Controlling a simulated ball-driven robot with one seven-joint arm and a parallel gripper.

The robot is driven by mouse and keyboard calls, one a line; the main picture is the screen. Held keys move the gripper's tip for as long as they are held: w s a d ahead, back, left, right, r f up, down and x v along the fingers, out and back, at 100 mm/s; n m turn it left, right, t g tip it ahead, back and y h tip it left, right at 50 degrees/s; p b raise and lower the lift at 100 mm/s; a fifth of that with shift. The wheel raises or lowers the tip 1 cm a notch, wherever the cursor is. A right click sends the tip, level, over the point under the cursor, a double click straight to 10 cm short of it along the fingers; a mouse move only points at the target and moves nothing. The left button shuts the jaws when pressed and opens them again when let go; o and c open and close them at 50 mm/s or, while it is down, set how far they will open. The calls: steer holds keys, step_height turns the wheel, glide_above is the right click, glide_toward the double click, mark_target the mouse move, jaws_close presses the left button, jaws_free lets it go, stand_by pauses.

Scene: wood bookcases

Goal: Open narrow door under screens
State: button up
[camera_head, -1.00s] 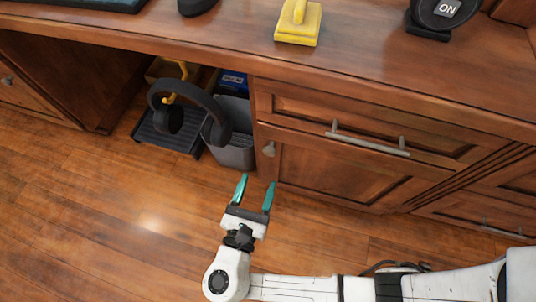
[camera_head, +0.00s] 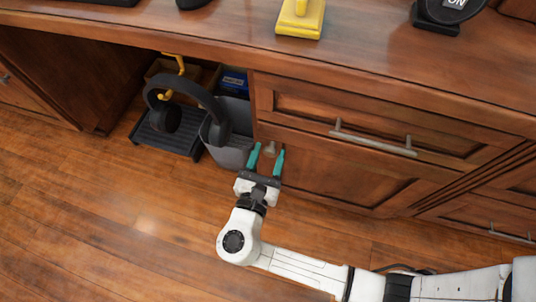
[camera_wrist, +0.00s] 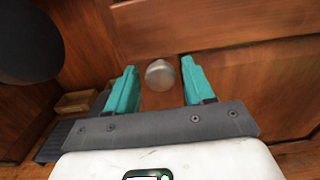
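The wooden cabinet door (camera_head: 345,178) sits below a drawer and looks closed. Its round metal knob (camera_head: 270,148) is near the door's upper left corner. My gripper (camera_head: 267,157) is open with its teal fingers pointing at the door, one on each side of the knob as seen from the head. In the wrist view the knob (camera_wrist: 160,75) shows between the fingertips of my gripper (camera_wrist: 158,88), with gaps on both sides. I cannot tell how deep the knob sits between the fingers. No screens are in view.
The drawer above has a long bar handle (camera_head: 373,143). Left of the door are a grey bin (camera_head: 231,150), black headphones (camera_head: 190,95) on a yellow stand, and a black footrest (camera_head: 165,140). A yellow object (camera_head: 300,20) stands on the desktop. The floor in front is clear.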

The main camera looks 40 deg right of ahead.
jaws_close()
stand_by(0.4)
